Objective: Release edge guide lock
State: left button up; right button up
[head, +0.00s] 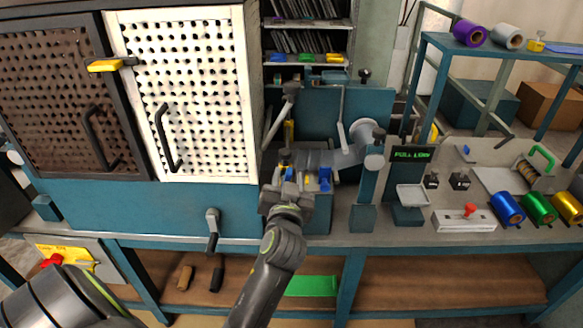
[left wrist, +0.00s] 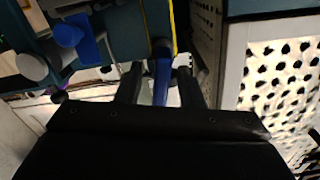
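My left gripper (head: 288,190) is at the machine's front, below the grey roller (head: 335,158). Its two fingers (left wrist: 160,85) are apart, with a slim blue lever (left wrist: 162,72) between them in the left wrist view. Gaps seem to show on both sides of the lever, so I see no grip on it. In the head view the gripper mostly hides this lever. A second blue lever (head: 324,179) stands just to the right of the gripper; it also shows in the left wrist view (left wrist: 88,40). I cannot tell from markings which one is the edge guide lock. My right gripper is not in view.
A white perforated door (head: 190,95) with a black handle stands close on the left. A crank handle (head: 212,228) sticks out below it. To the right are a display (head: 411,153), a small tray (head: 411,197) and coloured foil rolls (head: 538,207) on the bench.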

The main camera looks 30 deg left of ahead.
pick_arm(q)
jog(key=shift+w+a, duration=0.1)
jog(key=shift+s+r, duration=0.15)
jog(key=shift+s, duration=0.05)
jog(key=shift+s+d, duration=0.1)
jog(key=shift+d, duration=0.1)
jog(key=shift+c, duration=0.6)
grip_shut()
jog(key=shift+a+n+b, duration=0.2)
jog(key=shift+n+b, duration=0.45)
jog(key=shift+n, duration=0.15)
jog(key=shift+s+a+n+b, duration=0.15)
jog(key=shift+n+b, duration=0.15)
jog(key=shift+n, duration=0.3)
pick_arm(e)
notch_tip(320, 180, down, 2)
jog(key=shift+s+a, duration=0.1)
